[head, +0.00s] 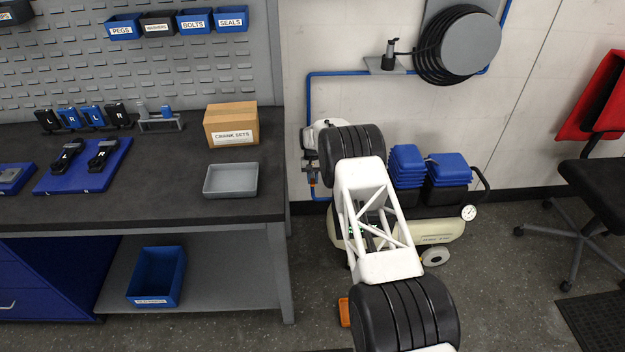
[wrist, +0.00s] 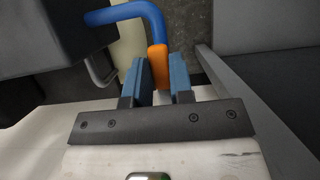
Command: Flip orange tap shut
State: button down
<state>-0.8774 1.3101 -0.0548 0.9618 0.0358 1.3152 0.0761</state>
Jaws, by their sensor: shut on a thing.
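The orange tap (wrist: 158,58) shows in the wrist view as a short orange piece below the bend of a blue pipe (wrist: 145,10). My gripper (wrist: 163,75) has its two blue-padded fingers on either side of the orange piece and is shut on it. The lower end of the orange piece is between the fingers, and the tap's body is not clear. In the head view the blue pipe (head: 309,95) runs down the wall beside the workbench. My arm hides part of that area, and the tap is too small there to make out its lever angle.
The workbench (head: 270,200) stands left of my arm, with a grey tray (head: 231,180) and a cardboard box (head: 232,124) near its right end. A cream compressor (head: 440,232) with blue-topped boxes (head: 448,168) stands to the right. An orange object (head: 344,312) is low by my arm.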

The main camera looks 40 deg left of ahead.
jog(key=shift+w+n, duration=0.1)
jog(key=shift+n, duration=0.2)
jog(key=w+n+t, duration=0.6)
jog(key=n, duration=1.1)
jog(key=shift+w, duration=0.25)
jog(key=shift+a+n, duration=0.1)
jog(key=shift+n, duration=0.2)
jog(key=c, duration=1)
grip_release()
jog(key=shift+r, duration=0.1)
